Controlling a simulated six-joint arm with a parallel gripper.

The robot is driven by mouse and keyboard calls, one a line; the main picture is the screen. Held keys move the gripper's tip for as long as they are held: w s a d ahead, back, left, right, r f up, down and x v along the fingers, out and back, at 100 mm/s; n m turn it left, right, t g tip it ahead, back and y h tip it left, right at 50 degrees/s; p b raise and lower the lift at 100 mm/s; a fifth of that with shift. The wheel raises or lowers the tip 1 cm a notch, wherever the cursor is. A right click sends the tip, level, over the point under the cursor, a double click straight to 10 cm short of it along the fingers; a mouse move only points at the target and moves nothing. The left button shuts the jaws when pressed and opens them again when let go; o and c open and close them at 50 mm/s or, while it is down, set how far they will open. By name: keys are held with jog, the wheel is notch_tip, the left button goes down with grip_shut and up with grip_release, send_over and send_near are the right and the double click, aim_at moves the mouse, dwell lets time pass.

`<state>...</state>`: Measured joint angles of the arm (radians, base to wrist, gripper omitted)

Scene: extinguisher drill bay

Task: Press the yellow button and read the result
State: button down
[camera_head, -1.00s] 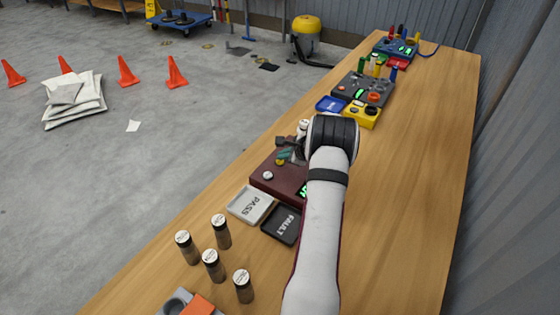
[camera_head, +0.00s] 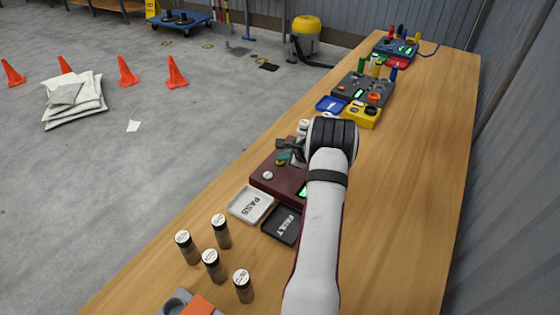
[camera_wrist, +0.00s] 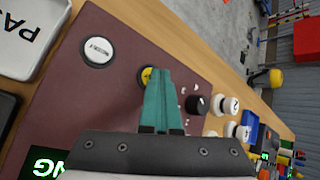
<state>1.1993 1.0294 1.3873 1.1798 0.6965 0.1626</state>
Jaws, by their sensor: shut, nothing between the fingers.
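The dark red test box (camera_head: 268,184) sits on the wooden bench in the head view. Its top also fills much of the wrist view (camera_wrist: 110,120). The yellow button (camera_wrist: 147,74) shows partly behind my fingertips in the wrist view; I cannot tell whether they touch it. My gripper (camera_wrist: 160,72) has teal fingers shut together with nothing between them. In the head view, my gripper (camera_head: 284,156) is over the box, partly hidden by my wrist. A green-lit display (camera_wrist: 55,168) is partly cut off; its visible letters look like "NG".
A white PASS tray (camera_head: 240,216) and a black FAULT tray (camera_head: 272,234) lie before the box. Several dark cylinders (camera_head: 212,265) with white caps stand nearer. A white knob (camera_wrist: 97,50) and a black knob (camera_wrist: 196,104) are on the box. Bench space at right is clear.

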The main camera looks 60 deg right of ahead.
aim_at(283, 164)
jog(key=shift+r, duration=0.8)
jog(key=shift+r, duration=2.55)
jog(key=shift+a, duration=0.1)
